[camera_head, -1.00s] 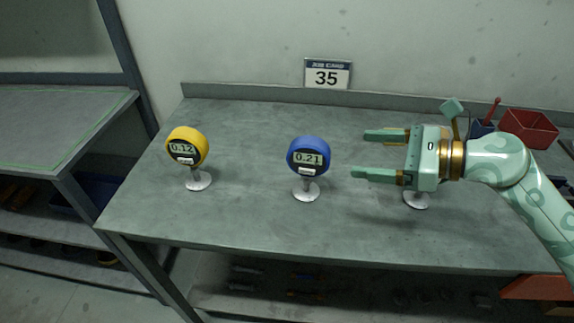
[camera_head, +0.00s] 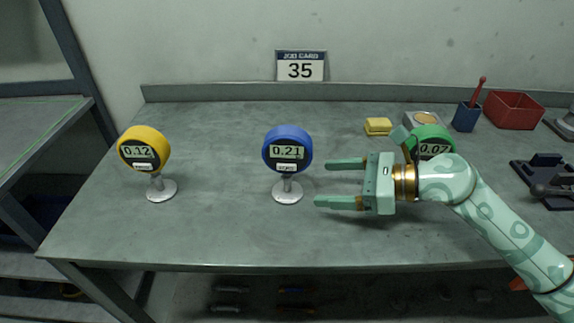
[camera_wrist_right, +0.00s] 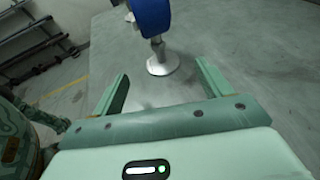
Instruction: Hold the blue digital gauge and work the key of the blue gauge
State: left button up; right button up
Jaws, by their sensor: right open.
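The blue digital gauge (camera_head: 287,147) stands upright on a stem with a round pale base (camera_head: 288,192) near the middle of the workbench. Its display reads 0.21, and a small pale key (camera_head: 287,168) sits below the display. My right gripper (camera_head: 332,183) is open and empty, just right of the blue gauge, its fingers pointing left towards the stem. In the right wrist view the blue gauge (camera_wrist_right: 150,15) shows only in its lower part, with its stem and base beyond and between the two fingers (camera_wrist_right: 158,85). My left gripper is not in view.
A yellow gauge (camera_head: 144,150) reading 0.12 stands at left. A green gauge (camera_head: 431,139) is partly behind my right arm. A yellow block (camera_head: 378,126), a blue cup (camera_head: 467,116) and a red bin (camera_head: 513,110) are at the back right. The front middle is clear.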

aim_at(293, 192)
jog(key=x, duration=0.8)
jog(key=shift+a, duration=0.15)
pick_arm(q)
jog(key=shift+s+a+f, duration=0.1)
pick_arm(e)
jog(key=c, duration=1.5)
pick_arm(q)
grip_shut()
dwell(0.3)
